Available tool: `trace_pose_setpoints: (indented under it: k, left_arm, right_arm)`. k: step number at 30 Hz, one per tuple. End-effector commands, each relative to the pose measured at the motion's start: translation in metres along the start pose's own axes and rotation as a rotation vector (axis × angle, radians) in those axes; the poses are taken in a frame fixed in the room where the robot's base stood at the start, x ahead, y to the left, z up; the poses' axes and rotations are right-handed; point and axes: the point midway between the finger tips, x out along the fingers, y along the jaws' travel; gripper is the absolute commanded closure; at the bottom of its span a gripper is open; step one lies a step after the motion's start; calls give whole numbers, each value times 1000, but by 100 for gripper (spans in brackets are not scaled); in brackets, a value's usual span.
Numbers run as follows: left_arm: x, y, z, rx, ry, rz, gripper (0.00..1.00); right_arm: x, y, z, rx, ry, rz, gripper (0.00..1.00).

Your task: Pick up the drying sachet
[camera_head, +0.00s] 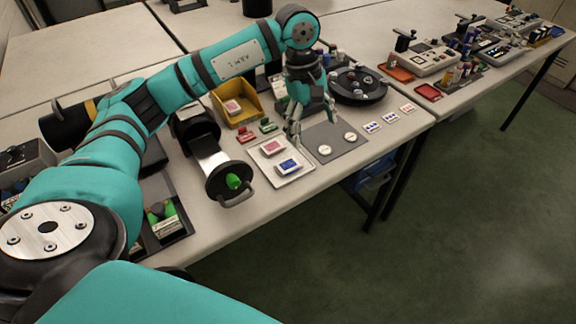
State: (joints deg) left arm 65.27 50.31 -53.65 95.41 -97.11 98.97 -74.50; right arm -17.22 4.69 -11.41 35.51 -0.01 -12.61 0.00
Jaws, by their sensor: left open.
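My left gripper (312,122) points down over the table, its fingers apart and empty. It is above the gap between a white tray (296,176) and a grey mat (348,149). The tray holds a red-and-white packet (272,147) and a blue-and-white packet (288,166). Another small pink-and-white packet (233,106) lies in a yellow bin (247,117). I cannot tell which packet is the drying sachet. My right gripper is out of view.
Two round white discs lie on the mat. Several small marked cards (372,127) lie to its right. A round black carousel (356,86) with small items stands behind. Small red and green blocks (246,135) lie near the bin. The table's front edge is close to the tray.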

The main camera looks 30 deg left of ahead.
Motion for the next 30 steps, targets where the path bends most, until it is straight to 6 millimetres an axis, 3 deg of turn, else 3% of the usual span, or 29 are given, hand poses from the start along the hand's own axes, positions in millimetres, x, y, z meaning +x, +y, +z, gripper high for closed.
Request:
trace_pose_setpoints:
  k: [1, 3, 7, 21, 30]
  left_arm:
    - [-12, -8, -20, -4, 65, -36, 15]
    - [-23, -18, -38, -8, 126, -81, 15]
    - [-24, -27, -51, -11, 165, -117, 15]
    - [68, -38, -64, -10, 161, -118, 15]
    - [93, -40, -68, -10, 161, -115, 15]
  right_arm:
    - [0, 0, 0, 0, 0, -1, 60]
    - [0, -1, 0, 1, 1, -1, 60]
    - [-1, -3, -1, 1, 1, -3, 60]
    - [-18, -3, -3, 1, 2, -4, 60]
    - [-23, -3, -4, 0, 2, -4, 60]
